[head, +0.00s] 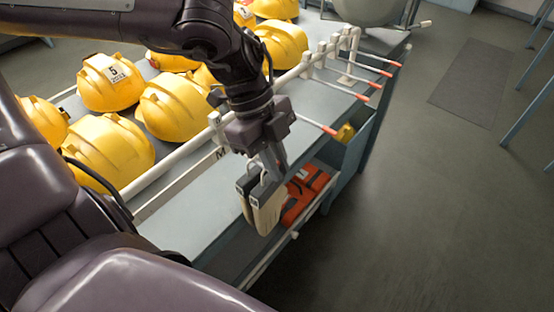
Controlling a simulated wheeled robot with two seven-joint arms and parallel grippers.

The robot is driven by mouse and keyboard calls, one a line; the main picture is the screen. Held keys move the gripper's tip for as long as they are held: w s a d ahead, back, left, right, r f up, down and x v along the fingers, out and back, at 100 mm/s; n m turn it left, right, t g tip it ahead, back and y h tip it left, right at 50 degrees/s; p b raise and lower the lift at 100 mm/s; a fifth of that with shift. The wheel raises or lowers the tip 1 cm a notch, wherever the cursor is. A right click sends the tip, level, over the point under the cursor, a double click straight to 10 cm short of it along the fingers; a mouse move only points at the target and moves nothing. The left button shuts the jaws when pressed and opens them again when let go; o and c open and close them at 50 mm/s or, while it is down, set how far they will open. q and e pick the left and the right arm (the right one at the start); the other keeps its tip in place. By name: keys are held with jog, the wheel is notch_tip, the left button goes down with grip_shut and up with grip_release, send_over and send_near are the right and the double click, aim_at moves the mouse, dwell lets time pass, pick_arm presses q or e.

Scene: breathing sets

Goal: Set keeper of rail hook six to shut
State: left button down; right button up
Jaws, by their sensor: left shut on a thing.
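My left gripper (270,158) reaches down from the top left and is shut at the top of a beige bag (263,212) with dark end pieces and pale loops. The bag hangs below the fingers, in front of the shelf edge; the exact grip is hidden. A white rail (290,75) runs along the shelf unit. Several of its hooks stick out to the right with orange tips, one of them the nearest clear hook (318,126). I cannot read hook numbers, and any hook or keeper behind my gripper is hidden. My right gripper is not in view.
Several yellow helmets (112,150) stand on the top to the left of the rail. Orange packs (303,190) lie on the lower shelf beside the bag. A yellow item (345,133) sits near the unit's right end. The floor to the right is open.

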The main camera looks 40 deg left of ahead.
pick_arm(q)
jog(key=shift+a+h, duration=0.2)
jog(key=shift+h, duration=0.5)
jog(key=c, duration=1.5)
grip_release()
jog(key=b+v, duration=0.1)
jog(key=v, duration=0.6)
jog(key=shift+a+r, duration=0.2)
jog(key=shift+r, duration=0.15)
